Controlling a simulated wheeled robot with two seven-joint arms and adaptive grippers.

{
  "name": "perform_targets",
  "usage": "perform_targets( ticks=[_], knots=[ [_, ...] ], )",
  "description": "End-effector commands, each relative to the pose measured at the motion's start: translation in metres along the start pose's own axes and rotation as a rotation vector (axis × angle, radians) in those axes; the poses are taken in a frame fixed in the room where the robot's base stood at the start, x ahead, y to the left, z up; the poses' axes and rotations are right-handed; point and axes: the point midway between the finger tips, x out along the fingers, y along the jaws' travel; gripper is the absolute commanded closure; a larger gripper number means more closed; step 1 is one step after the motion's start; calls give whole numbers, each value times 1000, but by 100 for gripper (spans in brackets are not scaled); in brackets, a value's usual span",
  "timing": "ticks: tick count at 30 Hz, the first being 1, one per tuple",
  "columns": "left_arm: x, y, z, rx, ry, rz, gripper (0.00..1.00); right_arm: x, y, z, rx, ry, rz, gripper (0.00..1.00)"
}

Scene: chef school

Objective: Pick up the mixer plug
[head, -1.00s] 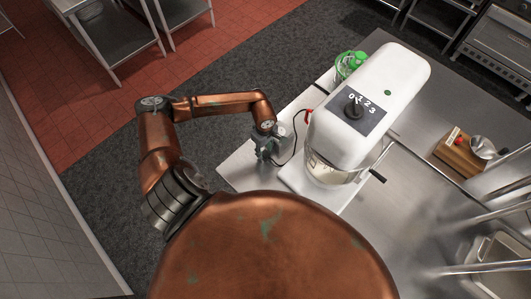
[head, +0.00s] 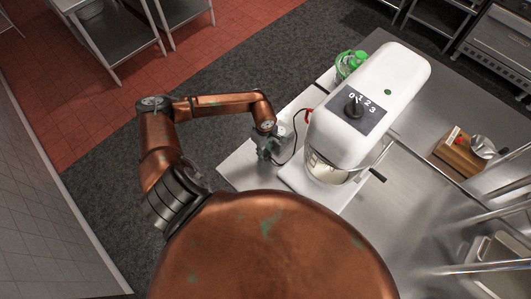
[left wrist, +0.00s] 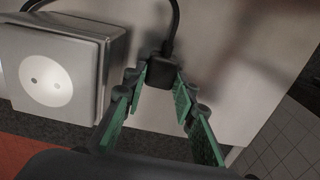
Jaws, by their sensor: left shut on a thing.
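The mixer plug (left wrist: 160,72) is a small black block with a black cord (left wrist: 172,30) running up from it in the left wrist view. My left gripper (left wrist: 162,80), with green finger pads, is shut on the plug, one fingertip on each side. In the head view, my left gripper (head: 265,155) is over the near left corner of the counter, and the plug is too small to tell there. The cord runs from it toward the white stand mixer (head: 365,100). My right gripper is not in view.
A grey box with a round white socket (left wrist: 46,82) is left of the plug in the left wrist view. A green-lidded container (head: 347,62) stands behind the mixer. A wooden block (head: 458,153) lies to the right on the metal counter (head: 395,215).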

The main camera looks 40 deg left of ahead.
Motion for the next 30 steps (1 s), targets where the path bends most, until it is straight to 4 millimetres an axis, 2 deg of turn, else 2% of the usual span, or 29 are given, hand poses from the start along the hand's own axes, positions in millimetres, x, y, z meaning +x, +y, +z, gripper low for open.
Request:
perform_targets(
  ticks=[5,19,24,30],
  knots=[
    [-8,1,-1,0,1,2,100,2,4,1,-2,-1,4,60],
    [-88,1,0,0,1,3,100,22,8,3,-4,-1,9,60],
    [-100,0,0,1,1,1,100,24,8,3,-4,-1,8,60],
    [-101,0,0,1,0,0,100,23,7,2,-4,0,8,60]
  ],
)
